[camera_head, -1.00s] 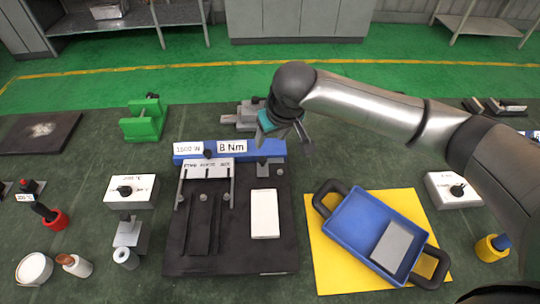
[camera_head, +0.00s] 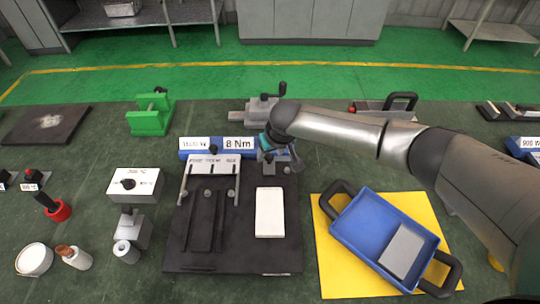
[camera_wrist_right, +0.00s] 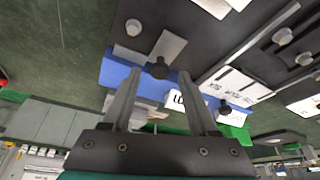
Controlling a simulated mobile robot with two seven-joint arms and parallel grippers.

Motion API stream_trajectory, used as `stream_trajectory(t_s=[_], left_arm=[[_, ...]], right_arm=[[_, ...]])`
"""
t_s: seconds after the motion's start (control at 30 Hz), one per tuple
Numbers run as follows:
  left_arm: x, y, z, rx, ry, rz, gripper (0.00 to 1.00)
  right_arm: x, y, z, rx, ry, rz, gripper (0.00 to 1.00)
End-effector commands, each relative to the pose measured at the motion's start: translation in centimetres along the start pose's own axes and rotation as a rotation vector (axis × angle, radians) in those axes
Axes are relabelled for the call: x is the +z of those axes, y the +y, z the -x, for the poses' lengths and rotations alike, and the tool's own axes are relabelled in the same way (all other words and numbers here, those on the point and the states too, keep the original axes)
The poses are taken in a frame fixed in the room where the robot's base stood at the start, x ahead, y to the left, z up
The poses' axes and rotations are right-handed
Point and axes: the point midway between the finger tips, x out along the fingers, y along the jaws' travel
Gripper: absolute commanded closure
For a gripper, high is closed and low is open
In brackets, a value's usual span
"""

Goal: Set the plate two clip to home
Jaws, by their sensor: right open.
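A grey metal clip (camera_wrist_right: 167,48) with a black knob (camera_wrist_right: 159,70) sits at the right end of the blue bar (camera_head: 202,143) behind the black fixture board (camera_head: 250,256). Which clip is plate two's cannot be read. My right gripper (camera_head: 280,163) is over this clip and hides much of it in the head view. In the right wrist view the open fingers (camera_wrist_right: 160,78) stand either side of the knob; contact cannot be told. A second clip-like frame (camera_head: 213,167) with a label lies left on the board. A white plate (camera_head: 269,212) lies on the board. My left gripper is out of view.
A blue tray (camera_head: 350,246) with a grey block (camera_head: 402,250) stands on a yellow mat (camera_head: 335,285) at the right. A green bracket (camera_head: 150,121) and a grey vise (camera_head: 262,108) stand behind. A white box (camera_head: 135,183) and small cups stand left. My right arm spans the right side.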

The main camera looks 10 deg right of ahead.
Motion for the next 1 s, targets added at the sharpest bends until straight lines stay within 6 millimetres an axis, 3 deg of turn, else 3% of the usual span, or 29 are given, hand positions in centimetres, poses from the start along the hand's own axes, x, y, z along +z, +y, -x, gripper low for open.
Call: stream_trajectory(t_s=[0.2,0.53,1.0], left_arm=[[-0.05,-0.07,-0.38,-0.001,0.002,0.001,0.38],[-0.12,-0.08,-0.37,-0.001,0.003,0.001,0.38],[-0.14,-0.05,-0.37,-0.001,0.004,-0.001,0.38]], right_arm=[[0.01,-0.02,-1.22,0.000,0.000,0.001,0.40],[-0.02,-0.01,-1.30,0.000,0.001,0.001,0.42],[-0.01,0.01,-1.29,0.000,0.000,0.000,0.94]])
